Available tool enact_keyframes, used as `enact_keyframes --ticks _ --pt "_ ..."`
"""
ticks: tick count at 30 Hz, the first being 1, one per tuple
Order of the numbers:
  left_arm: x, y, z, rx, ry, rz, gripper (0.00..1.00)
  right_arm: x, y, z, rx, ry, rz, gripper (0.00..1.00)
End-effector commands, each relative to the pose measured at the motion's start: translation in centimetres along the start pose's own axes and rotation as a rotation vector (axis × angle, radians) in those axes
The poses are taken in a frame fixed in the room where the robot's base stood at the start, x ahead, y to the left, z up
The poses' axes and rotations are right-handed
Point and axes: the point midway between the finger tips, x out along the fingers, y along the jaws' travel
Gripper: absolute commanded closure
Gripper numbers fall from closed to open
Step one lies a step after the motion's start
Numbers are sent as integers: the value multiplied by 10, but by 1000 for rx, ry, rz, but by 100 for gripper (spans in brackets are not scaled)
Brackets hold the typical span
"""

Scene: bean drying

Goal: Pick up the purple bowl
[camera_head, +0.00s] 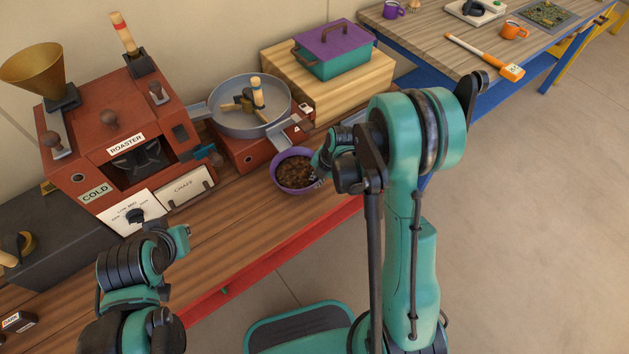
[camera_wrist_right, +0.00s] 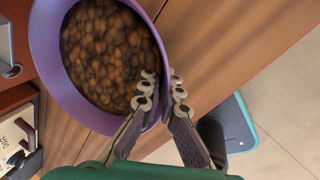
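The purple bowl (camera_head: 277,181) stands on the wooden counter in front of the cooling tray, filled with brown beans. In the right wrist view the bowl (camera_wrist_right: 47,50) fills the upper left. My right gripper (camera_head: 318,177) is at the bowl's right side. In the right wrist view its fingers (camera_wrist_right: 163,88) straddle the rim, one inside over the beans and one outside, close against the wall. The gripper looks shut on the rim; the exact contact is hard to see. My left arm is at the lower left; its fingers cannot be made out.
The red roaster (camera_head: 100,105) with a brass funnel (camera_head: 36,70) stands behind left. The round cooling tray (camera_head: 232,119) is just behind the bowl. A teal box with a purple lid (camera_head: 333,45) sits on a wooden block. The counter's red front edge (camera_head: 300,237) is near.

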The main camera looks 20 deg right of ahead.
Motion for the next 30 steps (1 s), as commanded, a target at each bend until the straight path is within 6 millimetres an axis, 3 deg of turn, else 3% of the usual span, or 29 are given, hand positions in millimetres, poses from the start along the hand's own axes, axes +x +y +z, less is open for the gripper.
enact_keyframes --ticks 3,8,16,21,30 --pt "-11 0 -8 0 0 0 100 -21 6 0 0 0 1 100" --pt "-13 0 -9 0 0 0 100 -26 -24 -12 3 0 1 100" --pt "-21 0 -15 0 0 0 100 -46 -91 -42 5 -1 1 100" --pt "-5 0 -4 0 0 0 100 -52 -128 -57 4 -1 1 100" --pt "0 0 0 0 0 0 100 -62 -153 -68 1 0 2 100"
